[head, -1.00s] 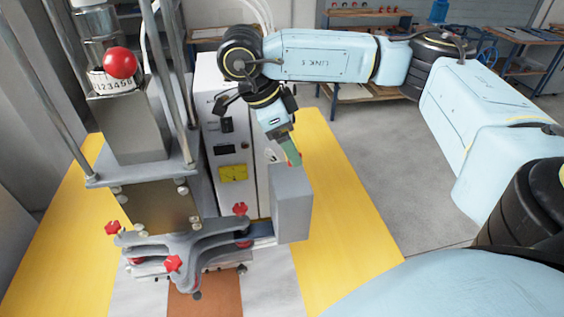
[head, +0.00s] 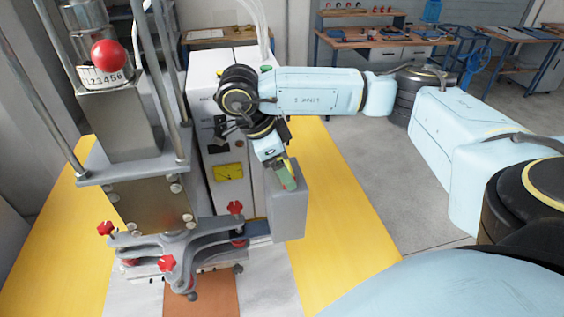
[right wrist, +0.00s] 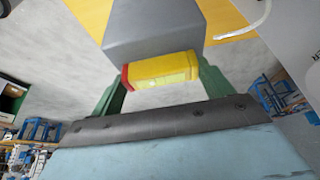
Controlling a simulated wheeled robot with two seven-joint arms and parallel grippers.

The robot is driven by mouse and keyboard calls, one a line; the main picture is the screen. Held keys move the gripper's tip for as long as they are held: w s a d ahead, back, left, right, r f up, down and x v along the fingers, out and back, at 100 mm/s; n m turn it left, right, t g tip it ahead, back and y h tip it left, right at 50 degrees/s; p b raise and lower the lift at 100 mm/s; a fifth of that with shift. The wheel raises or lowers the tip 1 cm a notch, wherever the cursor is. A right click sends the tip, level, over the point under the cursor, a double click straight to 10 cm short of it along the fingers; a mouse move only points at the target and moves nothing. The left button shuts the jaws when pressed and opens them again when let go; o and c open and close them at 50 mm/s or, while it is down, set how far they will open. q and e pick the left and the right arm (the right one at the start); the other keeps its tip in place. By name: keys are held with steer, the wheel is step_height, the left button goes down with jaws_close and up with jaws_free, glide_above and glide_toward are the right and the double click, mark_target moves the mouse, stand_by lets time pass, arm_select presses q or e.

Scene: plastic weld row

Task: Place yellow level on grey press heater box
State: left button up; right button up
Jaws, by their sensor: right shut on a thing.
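The yellow level (right wrist: 160,70), with a red end, sits crosswise between the green fingers of my right gripper (right wrist: 160,78) in the right wrist view. The gripper is shut on it. In the head view my right gripper (head: 288,178) is at the top of the grey press heater box (head: 290,215), and its fingers mostly hide the level. The box also shows in the right wrist view (right wrist: 155,25), right beyond the level. I cannot tell whether the level touches the box. My left gripper is in neither view.
The grey press (head: 150,205) with red knobs stands left of the box. A white control cabinet (head: 228,150) with a yellow meter stands behind. The yellow floor strip (head: 345,220) to the right is clear. Workbenches (head: 390,50) stand far back.

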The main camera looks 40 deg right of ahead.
steer(key=o, duration=1)
steer(key=shift+o, duration=0.2)
steer(key=shift+r+p, duration=0.25)
steer(key=shift+p, duration=0.05)
steer(key=p+v, duration=0.1)
steer(key=v, duration=1)
steer(key=shift+r, duration=0.4)
steer(key=shift+w+a, duration=0.1)
steer(key=shift+a, duration=0.05)
